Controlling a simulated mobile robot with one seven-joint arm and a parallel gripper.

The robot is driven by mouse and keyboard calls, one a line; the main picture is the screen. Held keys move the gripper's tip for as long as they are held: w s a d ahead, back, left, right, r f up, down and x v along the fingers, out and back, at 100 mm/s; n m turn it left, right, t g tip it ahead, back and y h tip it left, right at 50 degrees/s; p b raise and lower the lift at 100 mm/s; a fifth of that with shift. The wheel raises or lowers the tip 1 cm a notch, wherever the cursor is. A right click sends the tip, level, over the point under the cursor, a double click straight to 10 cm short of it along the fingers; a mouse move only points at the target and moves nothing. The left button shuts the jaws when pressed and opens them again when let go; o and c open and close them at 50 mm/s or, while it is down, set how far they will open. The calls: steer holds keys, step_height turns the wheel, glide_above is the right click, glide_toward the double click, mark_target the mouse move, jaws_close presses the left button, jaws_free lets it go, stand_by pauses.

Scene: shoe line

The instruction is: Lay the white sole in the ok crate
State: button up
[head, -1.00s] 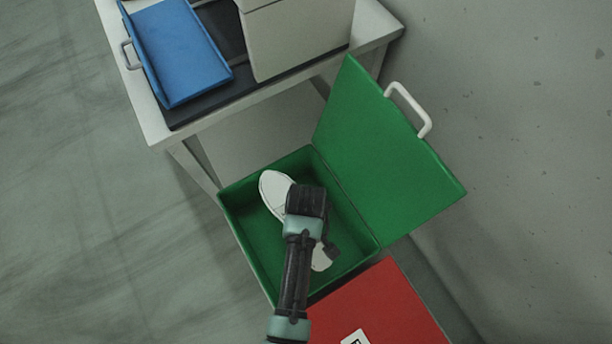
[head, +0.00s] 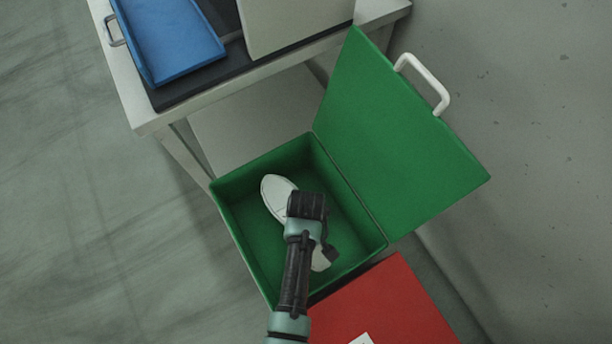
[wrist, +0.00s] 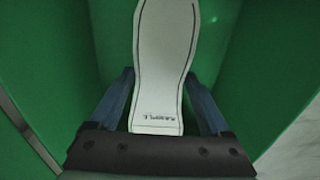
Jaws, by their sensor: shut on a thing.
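The white sole (head: 278,192) is over the inside of the green crate (head: 232,228), set slantwise with its rounded end toward the upper left. My gripper (head: 307,205) is over the middle of the sole and hides part of it in the head view. In the wrist view the sole (wrist: 163,70) runs between the two fingers of my gripper (wrist: 166,105), with dark lettering near its end. The fingers are shut on the sole. I cannot tell whether the sole touches the crate floor. The crate's green lid (head: 400,140) with a white handle stands open at the right.
A red lid or box (head: 385,305) with a white label lies just below the crate. A table (head: 160,122) at the top carries a blue tray (head: 172,40) and a pale box (head: 295,22). Open floor is at the left.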

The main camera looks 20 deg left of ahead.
steer(key=shift+f+b, duration=3.65)
steer(key=shift+f, duration=1.45)
steer(key=o, duration=1.4)
steer(key=shift+o, duration=0.2)
step_height(320, 180, up, 13)
steer(key=p, duration=0.4)
